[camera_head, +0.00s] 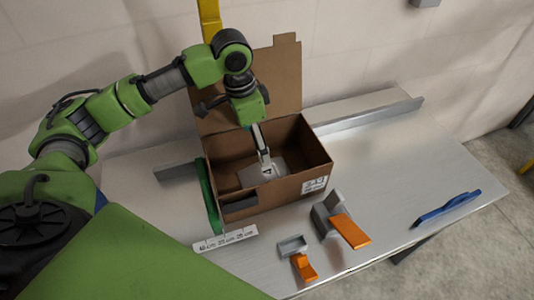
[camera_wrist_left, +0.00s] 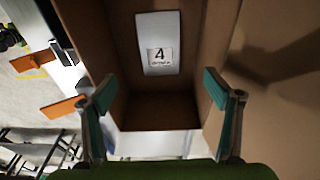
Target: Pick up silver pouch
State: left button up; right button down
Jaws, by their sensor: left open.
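The silver pouch (camera_head: 265,172) lies inside an open cardboard box (camera_head: 318,150) on the metal table. In the left wrist view the pouch (camera_wrist_left: 157,25) is a pale grey rectangle with a white label marked 4. My left gripper (camera_head: 236,132) is over the box, its fingers pointing down, and partly hides the inside. In the left wrist view the gripper (camera_wrist_left: 160,80) is open, with teal finger pads wide apart and nothing between them. The pouch shows beyond the fingertips, apart from them. My right gripper is in neither view.
The box's raised flap (camera_head: 276,75) stands behind my gripper. Two grey-and-orange dispensers (camera_head: 350,231) (camera_head: 304,266) stand in front of the box. A blue handle-like object (camera_head: 447,207) lies at the right. A metal rail (camera_head: 370,115) runs behind. The table's right part is mostly clear.

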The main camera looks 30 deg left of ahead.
pick_arm(q)
send_over(265, 173)
jog(key=s, duration=0.1)
jog(key=f, duration=0.6)
jog(key=shift+a+f, duration=0.4)
jog(key=shift+w+f, duration=0.15)
jog(key=shift+f, duration=0.45)
jog(key=f, duration=0.3)
jog(key=f+p, duration=0.1)
jog(key=f, duration=0.1)
jog(key=shift+w+d, duration=0.25)
jog(key=shift+f, duration=0.15)
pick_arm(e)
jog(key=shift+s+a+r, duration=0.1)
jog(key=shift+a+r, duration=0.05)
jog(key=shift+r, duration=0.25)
pick_arm(q)
jog(key=c, duration=1.2)
